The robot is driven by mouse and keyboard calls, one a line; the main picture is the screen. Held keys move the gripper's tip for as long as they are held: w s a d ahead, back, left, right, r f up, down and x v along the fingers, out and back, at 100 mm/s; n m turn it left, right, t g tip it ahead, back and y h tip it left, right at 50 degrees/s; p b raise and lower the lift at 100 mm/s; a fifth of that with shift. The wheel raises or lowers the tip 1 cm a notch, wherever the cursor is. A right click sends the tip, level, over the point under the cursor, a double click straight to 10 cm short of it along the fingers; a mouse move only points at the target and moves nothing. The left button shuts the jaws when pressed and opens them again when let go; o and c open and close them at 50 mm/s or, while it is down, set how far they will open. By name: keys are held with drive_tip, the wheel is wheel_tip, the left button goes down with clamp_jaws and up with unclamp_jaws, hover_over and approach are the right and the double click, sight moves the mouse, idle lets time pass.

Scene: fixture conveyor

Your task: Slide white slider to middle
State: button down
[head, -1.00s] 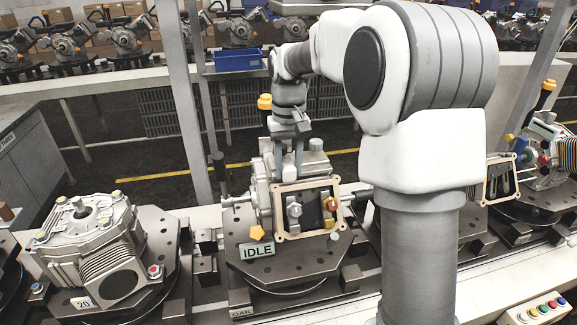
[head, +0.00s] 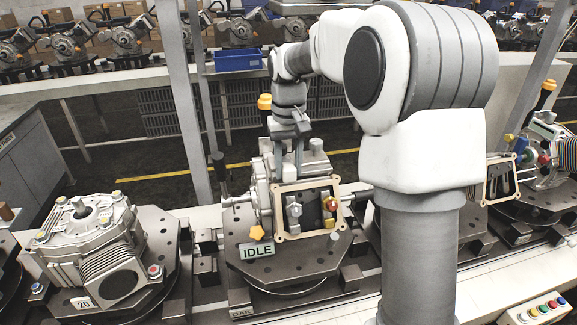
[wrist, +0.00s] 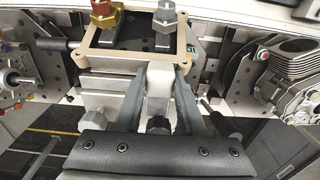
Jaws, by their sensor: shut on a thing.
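My gripper (head: 289,174) is at the top edge of a beige-framed panel (head: 281,237) on the middle machine. In the wrist view, its two grey fingers (wrist: 160,88) are closed around a white block (wrist: 160,76), which appears to be the white slider. The block sits beside the panel's beige edge. The fingers hide its sides, and its track cannot be made out. In the head view the slider cannot be told apart behind the fingers and frame.
The panel carries a grey knob (head: 294,211) and a red and yellow knob (head: 331,204). Another machine (head: 95,245) stands at the left on the conveyor. A row of colored buttons (head: 541,309) is at the lower right.

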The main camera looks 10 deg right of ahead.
drive_tip(key=d, duration=0.4)
drive_tip(key=shift+d, duration=0.1)
drive_tip(key=shift+c, duration=2.4)
unclamp_jaws()
wheel_tip(320, 180, up, 17)
drive_tip(key=p, duration=0.1)
drive_tip(key=shift+r, duration=0.2)
drive_tip(key=s+a+f+t+b, duration=0.1)
drive_tip(key=s+a+f, duration=0.1)
drive_tip(key=s, duration=0.4)
drive_tip(key=s+a+f+t+b, duration=0.1)
drive_tip(key=s+t+b, duration=0.1)
drive_tip(key=s, duration=0.5)
drive_tip(key=s+a+f+t+b, duration=0.1)
drive_tip(key=s+f+t, duration=0.1)
drive_tip(key=s+f, duration=1.1)
drive_tip(key=shift+s+t+b, duration=0.3)
drive_tip(key=shift+s, duration=0.05)
